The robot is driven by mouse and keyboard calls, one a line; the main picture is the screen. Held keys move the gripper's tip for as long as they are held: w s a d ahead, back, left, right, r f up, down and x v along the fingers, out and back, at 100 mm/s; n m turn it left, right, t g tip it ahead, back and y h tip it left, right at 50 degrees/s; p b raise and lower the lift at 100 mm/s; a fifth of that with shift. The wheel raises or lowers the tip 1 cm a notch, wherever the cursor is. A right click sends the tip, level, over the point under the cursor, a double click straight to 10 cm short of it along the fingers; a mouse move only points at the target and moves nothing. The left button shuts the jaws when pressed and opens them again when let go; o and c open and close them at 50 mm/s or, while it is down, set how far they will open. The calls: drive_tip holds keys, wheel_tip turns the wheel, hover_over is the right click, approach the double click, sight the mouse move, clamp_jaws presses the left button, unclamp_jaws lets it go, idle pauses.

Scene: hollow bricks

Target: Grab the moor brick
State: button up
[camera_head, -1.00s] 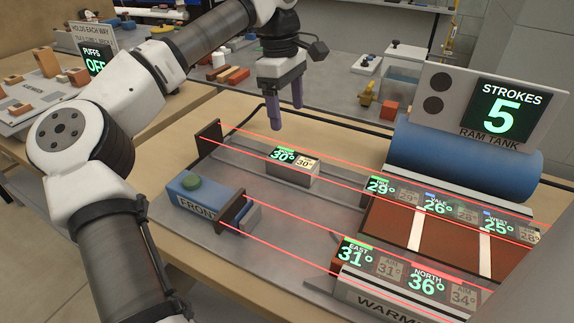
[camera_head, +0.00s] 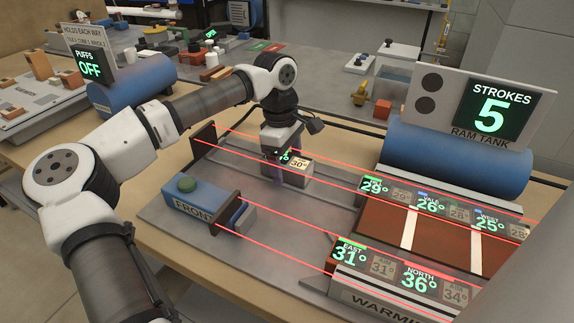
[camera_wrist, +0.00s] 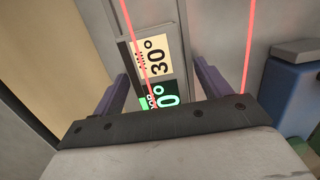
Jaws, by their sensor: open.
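A grey brick (camera_head: 297,178) with a green lit 30° display and a cream 30° label lies in the left part of the metal bed. In the wrist view the brick (camera_wrist: 152,48) runs between the two open purple fingers (camera_wrist: 160,88), with a gap showing on each side. Nothing is visibly held.
Red beams run lengthwise over the bed close to my gripper. A blue FRONT block (camera_head: 195,203) with a green button stands in front. To the right are labelled display rows (camera_head: 400,275), a red-brown strip (camera_head: 385,222) and the blue ram tank (camera_head: 455,155) with its STROKES 5 sign.

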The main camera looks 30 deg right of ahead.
drive_tip(key=c, duration=1.4)
